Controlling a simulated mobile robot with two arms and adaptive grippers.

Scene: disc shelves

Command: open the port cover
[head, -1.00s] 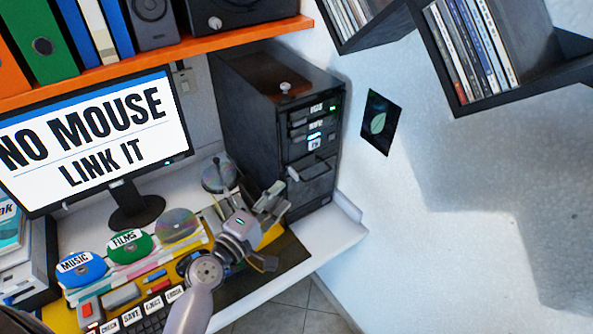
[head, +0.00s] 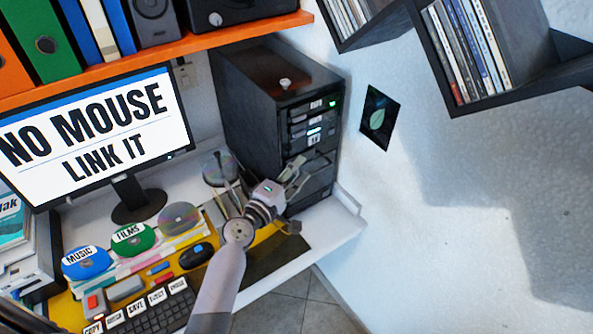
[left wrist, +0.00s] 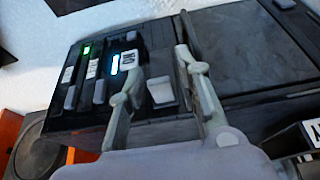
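The black computer tower (head: 255,95) stands at the back right of the desk, its front facing right. A pale grey tab (left wrist: 161,91) stands out from a dark panel on that front, which I take for the port cover. The cover looks shut. My left gripper (left wrist: 157,66) is open, with one finger on each side of the tab. I cannot tell whether either finger touches it. In the head view the left gripper (head: 296,177) is in front of the tower's lower front and hides the tab. My right gripper is not in view.
Above the tab are drive slots with a green light (left wrist: 87,49). A monitor (head: 95,140), keyboard (head: 150,312), mouse (head: 196,255) and several discs lie left of my arm. An orange shelf (head: 150,55) hangs above. Free room lies right of the desk.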

